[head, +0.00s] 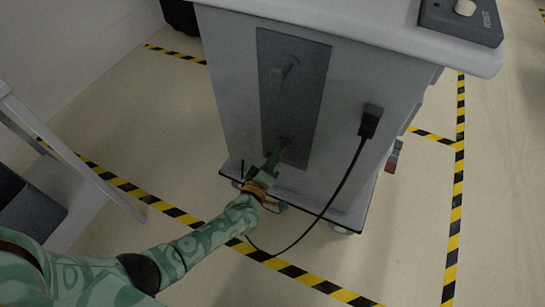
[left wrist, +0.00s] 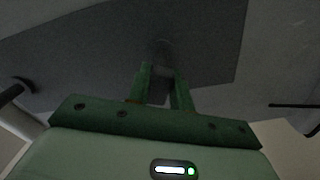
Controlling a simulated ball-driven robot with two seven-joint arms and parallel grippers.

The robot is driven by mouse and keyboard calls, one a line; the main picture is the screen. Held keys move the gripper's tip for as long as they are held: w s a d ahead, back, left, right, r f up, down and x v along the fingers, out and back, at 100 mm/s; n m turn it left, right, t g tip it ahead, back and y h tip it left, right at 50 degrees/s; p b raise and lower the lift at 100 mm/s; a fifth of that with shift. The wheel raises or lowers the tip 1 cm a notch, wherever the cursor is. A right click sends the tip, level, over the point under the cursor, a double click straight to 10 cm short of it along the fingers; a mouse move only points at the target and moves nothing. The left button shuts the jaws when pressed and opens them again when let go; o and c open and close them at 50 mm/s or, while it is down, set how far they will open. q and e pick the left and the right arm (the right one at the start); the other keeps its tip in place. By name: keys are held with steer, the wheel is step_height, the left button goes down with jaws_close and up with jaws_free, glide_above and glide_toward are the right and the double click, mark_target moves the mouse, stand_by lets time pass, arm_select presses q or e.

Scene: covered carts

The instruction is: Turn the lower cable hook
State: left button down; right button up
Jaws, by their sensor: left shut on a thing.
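A dark grey panel (head: 295,95) is on the side of a light grey cart. The upper cable hook (head: 284,70) sticks out of its upper half. The lower cable hook (left wrist: 161,72) is near the panel's bottom end; in the head view it is mostly hidden by my gripper. My left gripper (head: 276,156) reaches up to it from below left. In the left wrist view my green fingers (left wrist: 162,88) stand on both sides of the lower hook and are shut on it. My right gripper is in neither view.
A black plug (head: 370,121) sits on the cart side (head: 225,75), right of the panel, and its black cable (head: 343,185) hangs down past my left wrist. A grey box (head: 462,18) is on the cart top. Yellow-black tape (head: 455,215) marks the floor.

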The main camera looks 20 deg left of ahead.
arm_select(q)
steer(key=m, duration=0.3)
steer(key=shift+s+d+m+p, duration=0.1)
steer(key=shift+d+m+p, duration=0.1)
steer(key=shift+m+p, duration=0.2)
steer(key=m, duration=0.2)
steer(key=shift+m, duration=0.4)
steer(key=m, duration=0.2)
steer(key=shift+d+m, duration=0.1)
steer(key=shift+m, duration=1)
steer(key=shift+d+m, duration=0.1)
steer(key=shift+m, duration=0.7)
steer(key=shift+p, duration=0.3)
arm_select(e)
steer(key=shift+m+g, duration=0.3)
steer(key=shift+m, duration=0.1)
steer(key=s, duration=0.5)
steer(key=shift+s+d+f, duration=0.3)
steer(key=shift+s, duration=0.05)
arm_select(q)
steer(key=shift+m, duration=0.4)
steer(key=c, duration=1.2)
jaws_free()
steer(key=shift+c, duration=0.2)
